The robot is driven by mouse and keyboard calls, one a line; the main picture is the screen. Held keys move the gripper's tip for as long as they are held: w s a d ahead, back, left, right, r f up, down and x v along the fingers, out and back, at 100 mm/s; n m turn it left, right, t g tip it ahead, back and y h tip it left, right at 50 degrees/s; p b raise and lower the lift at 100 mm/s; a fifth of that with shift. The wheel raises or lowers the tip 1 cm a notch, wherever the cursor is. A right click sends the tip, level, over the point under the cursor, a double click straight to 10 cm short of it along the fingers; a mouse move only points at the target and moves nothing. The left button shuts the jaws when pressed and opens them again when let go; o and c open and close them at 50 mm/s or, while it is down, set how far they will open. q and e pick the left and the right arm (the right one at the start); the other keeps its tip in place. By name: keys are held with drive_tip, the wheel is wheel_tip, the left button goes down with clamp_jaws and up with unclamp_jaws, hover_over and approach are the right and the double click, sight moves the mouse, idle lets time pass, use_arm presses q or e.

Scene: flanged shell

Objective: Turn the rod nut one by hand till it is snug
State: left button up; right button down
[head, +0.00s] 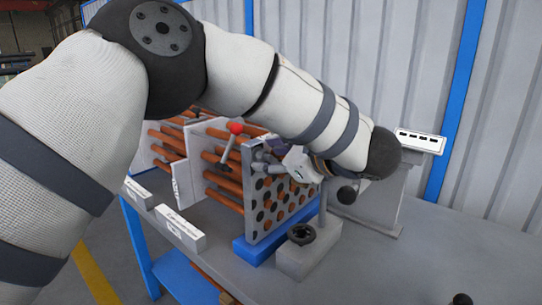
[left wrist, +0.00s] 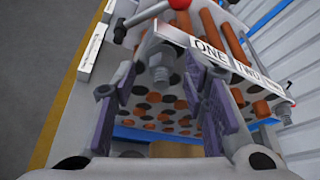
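The flanged shell's face is a grey plate (head: 260,215) drilled with holes, with copper-coloured rods behind it. In the left wrist view, rod nut one (left wrist: 160,56) is a grey hex nut on a threaded rod end (left wrist: 160,75), beside the label ONE (left wrist: 208,50). My left gripper (head: 264,158) is at the plate's upper edge, partly hidden by my arm in the head view. In the left wrist view, its purple-padded fingers (left wrist: 160,90) stand apart on either side of the nut and rod end, with gaps visible. My right gripper is not in view.
A label TWO (left wrist: 243,70) and another nut (left wrist: 285,110) are to the right. A red-knobbed lever (head: 235,128) rises left of the plate. A grey block with a dark ring (head: 301,234) stands in front. White labelled blocks (head: 180,228) line the bench's left edge. The bench's front right (head: 400,265) is mostly clear.

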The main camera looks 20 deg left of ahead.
use_arm(q)
drive_tip(key=shift+w+a, duration=0.15)
clamp_jaws()
drive_tip(key=shift+w+m+g, duration=0.2)
drive_tip(key=shift+m+g, duration=0.6)
drive_tip(key=shift+m, duration=0.4)
drive_tip(key=shift+w+f+m+g+y, duration=0.1)
drive_tip(key=shift+m+g+y, duration=0.3)
drive_tip(key=shift+m+g, duration=0.5)
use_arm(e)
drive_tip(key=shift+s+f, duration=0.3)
use_arm(q)
drive_tip(key=shift+m+b, duration=0.3)
unclamp_jaws()
